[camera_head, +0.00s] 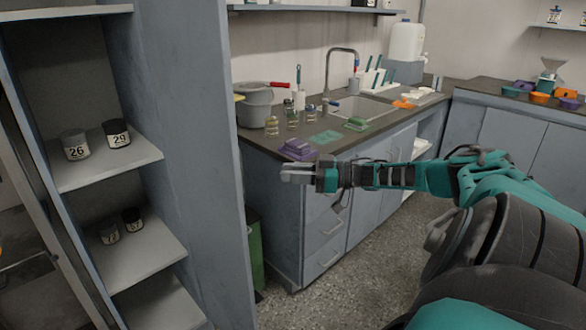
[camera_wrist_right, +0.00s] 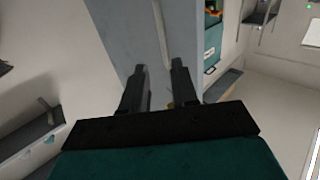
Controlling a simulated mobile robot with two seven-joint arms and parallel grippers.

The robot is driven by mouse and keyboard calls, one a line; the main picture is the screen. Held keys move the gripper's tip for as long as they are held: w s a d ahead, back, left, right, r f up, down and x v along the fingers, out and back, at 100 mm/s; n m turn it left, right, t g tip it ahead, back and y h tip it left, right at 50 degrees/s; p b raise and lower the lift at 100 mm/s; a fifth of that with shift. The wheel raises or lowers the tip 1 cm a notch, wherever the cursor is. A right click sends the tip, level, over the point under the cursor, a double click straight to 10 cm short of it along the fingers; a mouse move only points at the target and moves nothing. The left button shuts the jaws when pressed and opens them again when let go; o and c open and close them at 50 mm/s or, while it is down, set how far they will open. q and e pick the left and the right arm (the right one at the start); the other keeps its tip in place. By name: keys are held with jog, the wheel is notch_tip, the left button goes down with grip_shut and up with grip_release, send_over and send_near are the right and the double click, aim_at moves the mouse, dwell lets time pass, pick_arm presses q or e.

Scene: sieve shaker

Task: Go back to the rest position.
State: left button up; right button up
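My right gripper (camera_head: 283,173) is stretched out to the left in the head view, in front of the near end of the grey counter. In the right wrist view its two dark fingers (camera_wrist_right: 159,68) stand apart with nothing between them, and a grey-blue panel shows behind them. My right arm comes in from the right edge. My left gripper is not in view.
An open shelf unit (camera_head: 150,145) at left holds numbered jars, including 26 (camera_head: 75,145) and 29 (camera_head: 117,134). The counter (camera_head: 265,140) carries a purple container (camera_head: 298,149), a green one (camera_head: 356,124), small bottles, buckets and a sink (camera_head: 358,108). The speckled floor (camera_head: 330,290) is clear.

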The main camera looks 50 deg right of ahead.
dwell(0.3)
jog(key=s+a+f+m+h+p, duration=0.2)
jog(key=a+f, duration=1.5)
jog(key=a, duration=0.3)
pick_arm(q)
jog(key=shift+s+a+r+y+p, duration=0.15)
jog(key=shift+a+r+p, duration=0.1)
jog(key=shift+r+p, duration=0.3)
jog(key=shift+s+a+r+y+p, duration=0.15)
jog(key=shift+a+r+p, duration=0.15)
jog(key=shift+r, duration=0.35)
pick_arm(e)
jog(key=s+a+f+m+g+h, duration=0.1)
jog(key=s+a+g+h, duration=0.1)
jog(key=s+a, duration=0.4)
jog(key=s+a+f+g+h, duration=0.2)
jog(key=s+a, duration=0.4)
jog(key=a, duration=0.5)
jog(key=shift+s+a+f+m+h, duration=0.2)
jog(key=shift+s+a+m+h, duration=0.2)
jog(key=shift+h, duration=0.4)
